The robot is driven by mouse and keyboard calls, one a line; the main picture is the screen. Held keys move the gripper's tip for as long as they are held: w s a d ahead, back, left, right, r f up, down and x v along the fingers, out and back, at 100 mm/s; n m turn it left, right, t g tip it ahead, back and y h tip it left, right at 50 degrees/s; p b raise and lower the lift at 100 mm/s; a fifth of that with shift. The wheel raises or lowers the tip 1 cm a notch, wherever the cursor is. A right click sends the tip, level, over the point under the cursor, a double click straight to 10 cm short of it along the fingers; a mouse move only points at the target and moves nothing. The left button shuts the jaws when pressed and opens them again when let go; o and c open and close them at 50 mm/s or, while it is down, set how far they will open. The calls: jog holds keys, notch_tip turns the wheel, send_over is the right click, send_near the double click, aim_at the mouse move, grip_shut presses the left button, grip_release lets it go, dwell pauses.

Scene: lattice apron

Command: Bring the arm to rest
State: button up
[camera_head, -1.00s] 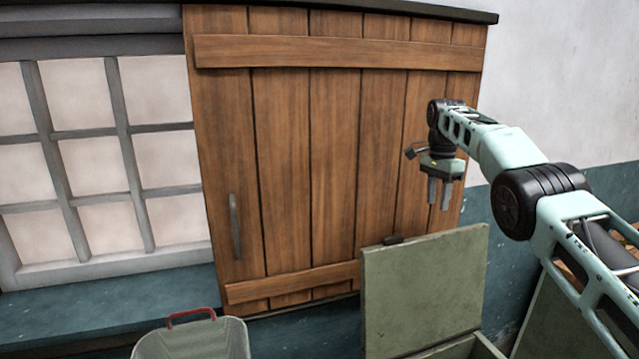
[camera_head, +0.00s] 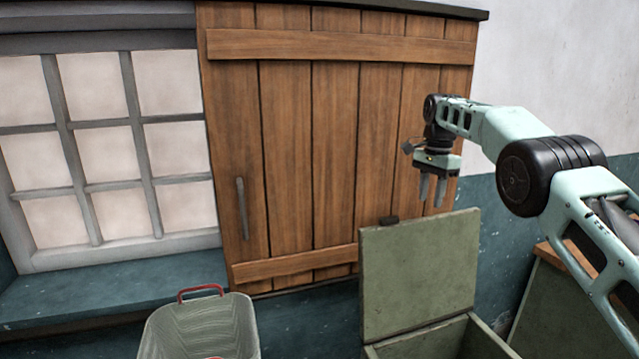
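My arm reaches in from the right side of the head view, bent at the elbow. My gripper (camera_head: 432,190) hangs from its end with the fingers pointing down. The two fingers are apart, with a narrow gap between them, and nothing shows in the gap. The gripper is in front of the wooden plank door (camera_head: 335,150), above the raised lid (camera_head: 420,272) of a green box. It appears clear of both.
The green box (camera_head: 440,345) stands open at the bottom, its lid upright. A grey basket (camera_head: 200,325) with a red handle stands left of it. A barred window (camera_head: 95,150) and teal sill (camera_head: 110,290) are at left. Another greenish box (camera_head: 555,310) is at lower right.

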jog(key=s+a+f+n+y+b, duration=0.1)
jog(key=s+a+f+n+b, duration=0.25)
jog(key=s+a, duration=0.35)
jog(key=s+a+f+n+b, duration=0.3)
jog(key=s+a+n+b, duration=0.15)
jog(key=s, duration=0.55)
jog(key=s+a+f+n+y+b, duration=0.1)
jog(key=s+a+f+n+b, duration=0.25)
jog(key=s+a, duration=0.4)
jog(key=s+d+f+n+b, duration=0.1)
jog(key=s+f+n+b, duration=0.1)
jog(key=s, duration=0.7)
jog(key=s+d+f+n+h+b, duration=0.1)
jog(key=s+d+f+n+b, duration=0.1)
jog(key=s+f+n, duration=0.2)
jog(key=s+d+f+n+b, duration=0.2)
jog(key=s+f, duration=0.5)
jog(key=s, duration=0.6)
jog(key=shift+s+d+f+n+t+h+b, duration=0.15)
jog(key=shift+s+f+n+t+h+b, duration=0.2)
jog(key=shift+n+b, duration=0.25)
jog(key=shift+s, duration=0.1)
